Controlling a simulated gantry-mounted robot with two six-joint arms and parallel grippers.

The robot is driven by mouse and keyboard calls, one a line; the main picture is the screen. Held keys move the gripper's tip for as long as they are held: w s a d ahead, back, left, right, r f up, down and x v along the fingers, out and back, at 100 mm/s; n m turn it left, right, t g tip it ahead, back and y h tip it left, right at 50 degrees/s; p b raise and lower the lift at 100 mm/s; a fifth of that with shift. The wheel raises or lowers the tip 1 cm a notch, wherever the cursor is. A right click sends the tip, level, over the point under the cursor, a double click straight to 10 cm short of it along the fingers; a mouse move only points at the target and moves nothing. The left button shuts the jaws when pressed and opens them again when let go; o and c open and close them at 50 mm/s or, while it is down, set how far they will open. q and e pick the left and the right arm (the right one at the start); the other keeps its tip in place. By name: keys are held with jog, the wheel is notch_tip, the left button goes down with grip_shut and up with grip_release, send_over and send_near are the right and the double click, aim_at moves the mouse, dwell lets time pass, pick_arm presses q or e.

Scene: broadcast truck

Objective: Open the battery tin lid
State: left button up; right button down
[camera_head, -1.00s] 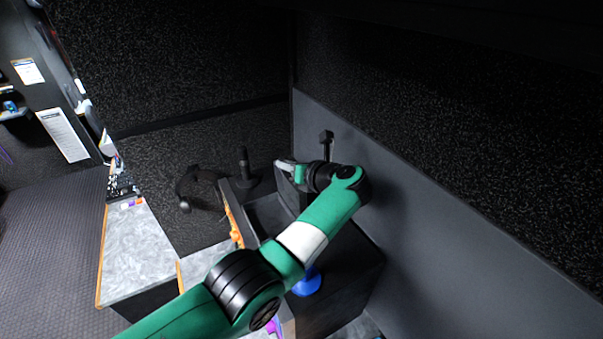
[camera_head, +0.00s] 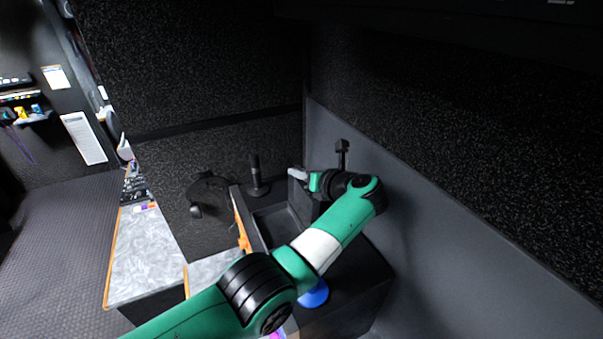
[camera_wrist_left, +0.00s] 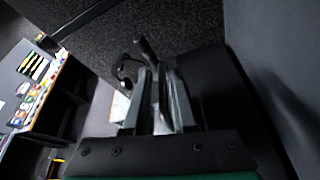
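My left gripper (camera_head: 299,174) reaches in from the left, over a black console in the corner. Its pale fingertips are at the top of a dark upright panel or block (camera_head: 301,199), beside an open dark recess (camera_head: 272,224). I cannot tell whether this panel is the battery tin lid; no tin shows clearly. In the left wrist view the two fingers (camera_wrist_left: 157,98) stand close together with a narrow strip between them. I cannot tell if they grip it. My right gripper is not in view.
A black microphone (camera_head: 256,178) on a round base and a dark headset (camera_head: 206,192) are left of the gripper. A small black post (camera_head: 342,155) stands behind it. A blue round object (camera_head: 314,294) sits below my arm. A grey wall (camera_head: 440,220) rises close on the right.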

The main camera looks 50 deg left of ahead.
pick_arm(q)
jog(key=shift+d, duration=0.1)
jog(key=b+v, duration=0.2)
jog(key=v, duration=0.9)
jog(key=shift+d, duration=0.15)
jog(key=shift+r, duration=0.15)
